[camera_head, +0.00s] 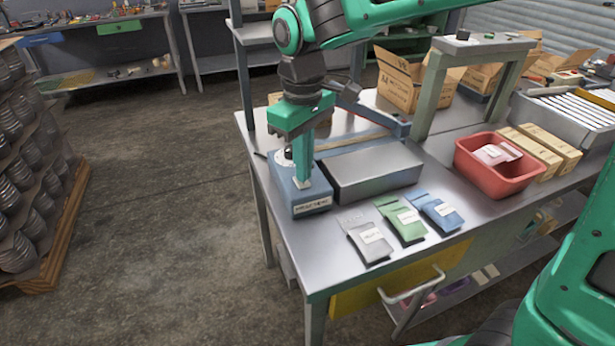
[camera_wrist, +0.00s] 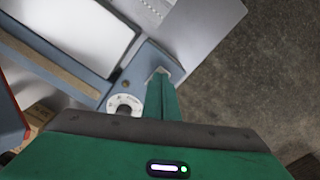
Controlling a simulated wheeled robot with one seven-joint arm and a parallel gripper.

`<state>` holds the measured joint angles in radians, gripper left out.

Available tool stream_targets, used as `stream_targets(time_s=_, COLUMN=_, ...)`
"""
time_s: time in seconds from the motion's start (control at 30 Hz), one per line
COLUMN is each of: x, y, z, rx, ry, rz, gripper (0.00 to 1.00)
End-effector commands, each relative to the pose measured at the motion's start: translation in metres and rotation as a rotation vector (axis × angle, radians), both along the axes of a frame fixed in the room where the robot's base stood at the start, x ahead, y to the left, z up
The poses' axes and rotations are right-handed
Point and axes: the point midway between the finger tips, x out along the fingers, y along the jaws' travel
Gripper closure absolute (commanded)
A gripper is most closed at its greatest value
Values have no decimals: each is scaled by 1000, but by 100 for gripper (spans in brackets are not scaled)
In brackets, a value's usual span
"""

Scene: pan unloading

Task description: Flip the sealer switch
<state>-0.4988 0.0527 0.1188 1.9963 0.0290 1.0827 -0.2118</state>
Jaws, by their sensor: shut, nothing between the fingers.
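The sealer stands near the left edge of the workbench, with a blue housing (camera_head: 315,205) bearing a label on its front and a long grey metal block (camera_head: 375,172) to its right. My gripper (camera_head: 302,182) points down at the top of the blue housing, its fingers shut and empty. In the wrist view, my fingertips (camera_wrist: 160,76) are over the blue housing (camera_wrist: 150,58). A round white dial (camera_wrist: 124,105) lies just left of the fingers there. I cannot make out the switch; my fingers may cover it. Whether the fingertips touch the housing is unclear.
Grey, green and blue pouches (camera_head: 403,218) lie along the bench front. A red bin (camera_head: 497,180) with a pouch in it stands to the right, beside yellow-brown boxes (camera_head: 540,147). A grey-green frame (camera_head: 432,95) rises behind. Open floor (camera_head: 150,220) lies left of the bench.

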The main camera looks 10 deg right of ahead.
Motion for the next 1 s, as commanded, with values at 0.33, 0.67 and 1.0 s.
stream_targets(time_s=0.33, x=0, y=0, z=-5, rx=0, ry=0, rz=0, gripper=100)
stream_targets(time_s=0.67, x=0, y=0, z=-9, rx=0, ry=0, rz=-1, gripper=100)
stream_targets(time_s=1.0, x=0, y=0, z=-12, rx=0, ry=0, rz=-1, gripper=100)
